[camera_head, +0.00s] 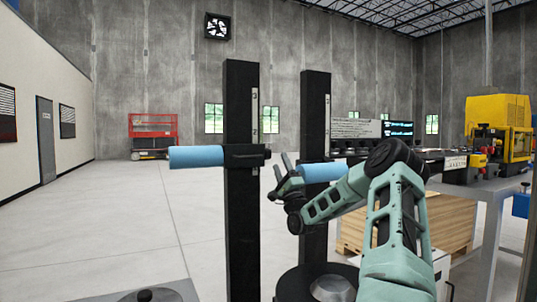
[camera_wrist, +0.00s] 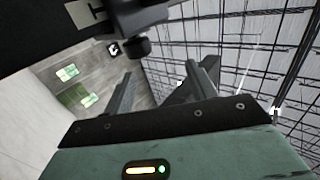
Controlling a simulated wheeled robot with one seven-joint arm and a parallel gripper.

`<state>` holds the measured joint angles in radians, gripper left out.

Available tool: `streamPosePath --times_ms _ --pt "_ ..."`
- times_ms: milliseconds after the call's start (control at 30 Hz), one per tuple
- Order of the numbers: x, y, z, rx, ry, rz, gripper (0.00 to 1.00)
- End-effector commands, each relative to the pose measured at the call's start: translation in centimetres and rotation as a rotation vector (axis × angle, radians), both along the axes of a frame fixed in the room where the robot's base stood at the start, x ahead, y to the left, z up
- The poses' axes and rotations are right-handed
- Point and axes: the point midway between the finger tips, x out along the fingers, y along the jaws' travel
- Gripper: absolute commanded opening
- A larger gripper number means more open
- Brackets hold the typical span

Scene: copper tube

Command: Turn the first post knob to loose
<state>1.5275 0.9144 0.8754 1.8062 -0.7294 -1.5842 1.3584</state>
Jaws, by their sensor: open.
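Two upright black posts stand in front of me in the head view, the left one (camera_head: 240,215) and the right one (camera_head: 314,115). A dark clamp (camera_head: 243,157) sits on the left post, with a small dark knob (camera_head: 267,154) on its right side. My gripper (camera_head: 281,167) is open and empty just right of that knob, apart from it. In the wrist view, a dark round knob (camera_wrist: 143,47) under a black block shows beyond my gripper (camera_wrist: 168,70), nearer the left finger. The knob's marking or setting is not readable.
A blue cylinder (camera_head: 195,157) sticks out left from the left post. Another blue cylinder (camera_head: 323,172) is at the right post, partly behind my arm. A workbench with a yellow machine (camera_head: 500,122) stands right, above a wooden crate (camera_head: 450,221). Left floor is open.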

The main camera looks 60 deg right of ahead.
Motion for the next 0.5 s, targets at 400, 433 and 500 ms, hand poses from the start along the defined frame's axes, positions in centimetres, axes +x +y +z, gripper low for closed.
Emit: streamPosePath --times_ms 400,433,500 --pt "-7.2 6.0 3.0 0.327 0.619 -0.01 0.57" --pt "-7.5 6.3 2.6 0.34 0.638 -0.011 0.57" --pt "-7.8 6.6 2.1 0.358 0.665 -0.012 0.57"
